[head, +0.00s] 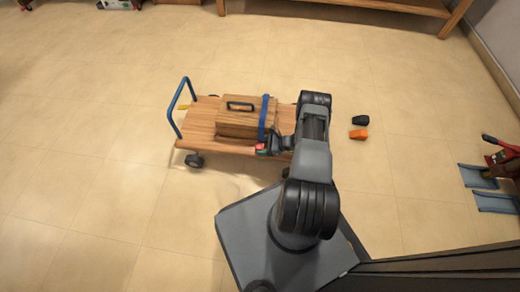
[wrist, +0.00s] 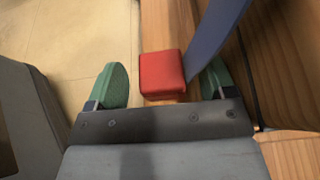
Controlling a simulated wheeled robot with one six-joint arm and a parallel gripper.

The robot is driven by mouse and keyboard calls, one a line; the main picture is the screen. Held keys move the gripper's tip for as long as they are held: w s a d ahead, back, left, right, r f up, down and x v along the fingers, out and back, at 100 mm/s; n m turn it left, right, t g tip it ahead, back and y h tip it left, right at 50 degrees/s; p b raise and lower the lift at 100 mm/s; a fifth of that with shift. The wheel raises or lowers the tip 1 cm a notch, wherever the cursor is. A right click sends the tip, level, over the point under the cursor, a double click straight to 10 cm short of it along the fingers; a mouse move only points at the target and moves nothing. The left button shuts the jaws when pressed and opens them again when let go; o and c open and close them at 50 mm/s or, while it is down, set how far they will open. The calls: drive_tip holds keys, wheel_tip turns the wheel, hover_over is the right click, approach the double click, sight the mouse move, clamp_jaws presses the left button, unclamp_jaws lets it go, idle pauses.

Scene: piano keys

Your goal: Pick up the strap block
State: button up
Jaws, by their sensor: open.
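The strap block is a small red block (wrist: 162,73), seen in the wrist view beside the blue strap (wrist: 212,38). It shows as a small red patch in the head view (head: 261,147), at the near end of the strap on the cart. My gripper (wrist: 164,82) is open, with one green finger on each side of the red block. I cannot tell whether either finger touches the block.
A wooden case (head: 240,118) with a dark handle sits on the wooden cart (head: 200,125), which has a blue push bar (head: 174,104). A black block (head: 360,119) and an orange block (head: 358,134) lie on the floor at right. Floor left of the cart is clear.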

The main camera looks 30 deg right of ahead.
drive_tip(key=shift+w+a+f, duration=0.1)
drive_tip(key=shift+a, duration=0.05)
drive_tip(key=shift+c, duration=0.3)
drive_tip(key=c, duration=0.9)
drive_tip(key=shift+c, duration=0.2)
